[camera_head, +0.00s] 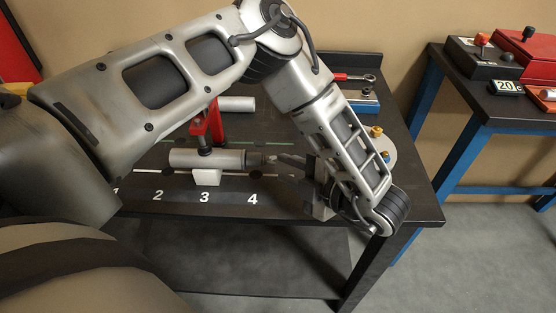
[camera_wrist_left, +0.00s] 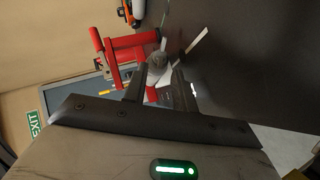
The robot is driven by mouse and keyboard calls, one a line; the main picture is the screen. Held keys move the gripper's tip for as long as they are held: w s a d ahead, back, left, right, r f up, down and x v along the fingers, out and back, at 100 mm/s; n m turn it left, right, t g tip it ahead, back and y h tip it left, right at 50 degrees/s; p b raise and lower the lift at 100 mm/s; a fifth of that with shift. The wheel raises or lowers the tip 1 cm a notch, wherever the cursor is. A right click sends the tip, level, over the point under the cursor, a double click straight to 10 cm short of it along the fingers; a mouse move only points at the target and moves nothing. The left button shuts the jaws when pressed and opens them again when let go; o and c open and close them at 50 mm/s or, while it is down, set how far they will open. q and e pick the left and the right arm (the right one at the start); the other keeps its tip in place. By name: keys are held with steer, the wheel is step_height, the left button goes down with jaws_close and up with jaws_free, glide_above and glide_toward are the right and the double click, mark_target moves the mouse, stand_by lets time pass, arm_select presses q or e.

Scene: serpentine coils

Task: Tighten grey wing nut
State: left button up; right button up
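A grey cylinder (camera_head: 207,158) lies on its side on a white block (camera_head: 207,177) on the dark table, under a red clamp (camera_head: 207,130). A narrower grey piece (camera_head: 256,159) juts from its right end; I cannot make out a wing nut's shape there. My left gripper (camera_head: 274,164) is at that end, its fingers pointing left and apart. In the left wrist view, the open fingers (camera_wrist_left: 160,75) have a round grey end (camera_wrist_left: 157,62) between or just beyond their tips; contact cannot be told. My right gripper is not in view.
White numbers and lines mark the table (camera_head: 225,208). Behind lies another pale cylinder (camera_head: 238,104). A red-handled tool (camera_head: 350,77) and a round grey plate (camera_head: 388,154) are at the right. A second bench (camera_head: 505,108) with boxes stands farther right.

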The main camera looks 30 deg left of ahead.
mark_target(271, 160)
arm_select(q)
steer(key=x, duration=0.2)
steer(key=shift+a+f, duration=0.15)
steer(key=shift+a, duration=0.15)
steer(key=shift+w+a+f, duration=0.15)
steer(key=shift+w+a, duration=0.05)
steer(key=shift+a, duration=0.25)
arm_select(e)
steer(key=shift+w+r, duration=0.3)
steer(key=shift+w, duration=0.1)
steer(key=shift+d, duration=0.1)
arm_select(q)
jaws_close()
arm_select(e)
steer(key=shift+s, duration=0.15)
